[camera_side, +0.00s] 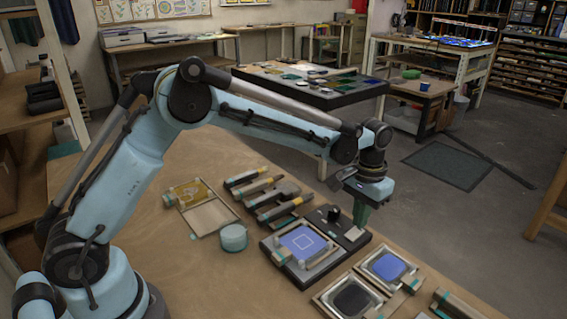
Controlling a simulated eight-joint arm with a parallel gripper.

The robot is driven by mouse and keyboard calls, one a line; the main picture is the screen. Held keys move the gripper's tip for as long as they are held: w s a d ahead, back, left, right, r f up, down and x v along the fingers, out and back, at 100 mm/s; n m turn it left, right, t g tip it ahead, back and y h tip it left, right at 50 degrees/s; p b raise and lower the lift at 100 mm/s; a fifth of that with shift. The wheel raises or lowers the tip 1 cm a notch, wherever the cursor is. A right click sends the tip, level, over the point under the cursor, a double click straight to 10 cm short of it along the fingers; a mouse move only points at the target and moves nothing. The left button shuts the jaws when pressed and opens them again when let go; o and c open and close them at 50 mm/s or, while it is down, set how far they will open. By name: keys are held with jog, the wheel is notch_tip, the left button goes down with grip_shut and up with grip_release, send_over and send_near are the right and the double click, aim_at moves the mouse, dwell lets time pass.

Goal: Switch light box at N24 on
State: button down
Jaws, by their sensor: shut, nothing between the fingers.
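A dark flat box, which looks like the light box (334,254), lies near the bench's right edge in the side view. A blue panel with a pale square outline (303,243) sits in a light frame on it. I cannot tell whether it is lit, and no N24 label is readable. A black knob (333,213) and a small pale part (353,233) are at its far right end. My gripper (361,222) is shut and empty, pointing down just above that end near the pale part. I cannot tell whether it touches.
Two framed panels, one blue (387,265) and one dark (352,300), lie to the right. Several handled tools (275,200) lie behind. A round teal container (233,237) and an open tray (208,215) are left.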

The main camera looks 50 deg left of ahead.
jog(key=shift+f, duration=0.75)
dwell(0.3)
jog(key=shift+r, duration=3.55)
jog(key=s+a+r+t, duration=0.3)
jog(key=s+a+r, duration=0.35)
jog(key=s, duration=0.25)
jog(key=s+a+f+t, duration=0.1)
jog(key=s+t, duration=0.1)
jog(key=s, duration=0.3)
jog(key=s+a+f+t, duration=0.2)
jog(key=s, duration=0.4)
jog(key=shift+a, duration=0.25)
